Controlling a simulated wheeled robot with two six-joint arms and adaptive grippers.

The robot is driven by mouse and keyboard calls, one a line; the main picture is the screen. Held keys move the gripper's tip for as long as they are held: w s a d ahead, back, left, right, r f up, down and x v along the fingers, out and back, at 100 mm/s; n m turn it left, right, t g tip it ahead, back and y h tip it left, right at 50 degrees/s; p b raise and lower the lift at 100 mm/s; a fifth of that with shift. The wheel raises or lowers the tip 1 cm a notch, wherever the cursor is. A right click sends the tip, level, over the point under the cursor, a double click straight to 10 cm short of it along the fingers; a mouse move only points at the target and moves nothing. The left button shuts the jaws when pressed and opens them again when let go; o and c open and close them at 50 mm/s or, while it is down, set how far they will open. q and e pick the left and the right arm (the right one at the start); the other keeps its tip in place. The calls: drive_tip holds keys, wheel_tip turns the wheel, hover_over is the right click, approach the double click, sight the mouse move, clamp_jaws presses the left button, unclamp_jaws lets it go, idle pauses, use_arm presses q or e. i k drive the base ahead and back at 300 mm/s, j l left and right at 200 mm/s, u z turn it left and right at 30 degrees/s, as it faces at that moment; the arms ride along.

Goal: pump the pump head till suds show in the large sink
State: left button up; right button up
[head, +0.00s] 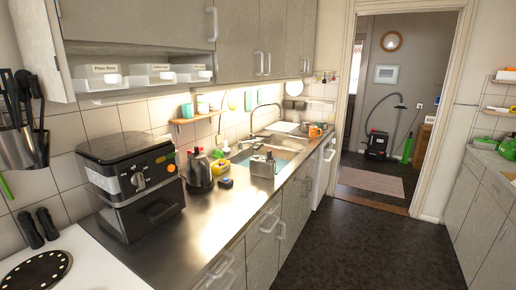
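The large sink (265,152) is set into the steel counter along the left wall, with a tall curved tap (268,106) behind it. Much of the basin is hidden by a metal holder (262,166) at its near edge, and its inside is too small to make out suds. A small green object (217,155) stands by the wall at the sink's left, beside a yellow item (220,167). I cannot tell which thing carries the pump head. Neither of my grippers is in view.
A black kettle (198,171) and a small dark blue item (226,183) stand on the counter before the sink. A large black appliance (135,185) is nearer, left. An orange mug (314,131) stands beyond the sink. The dark floor (370,245) is clear.

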sight(256, 147)
drive_tip(key=i+l+u, duration=0.15)
drive_tip(key=i+l, duration=0.85)
drive_tip(key=i+l+u, duration=0.1)
drive_tip(key=i+l, duration=0.95)
drive_tip(key=l, duration=0.1)
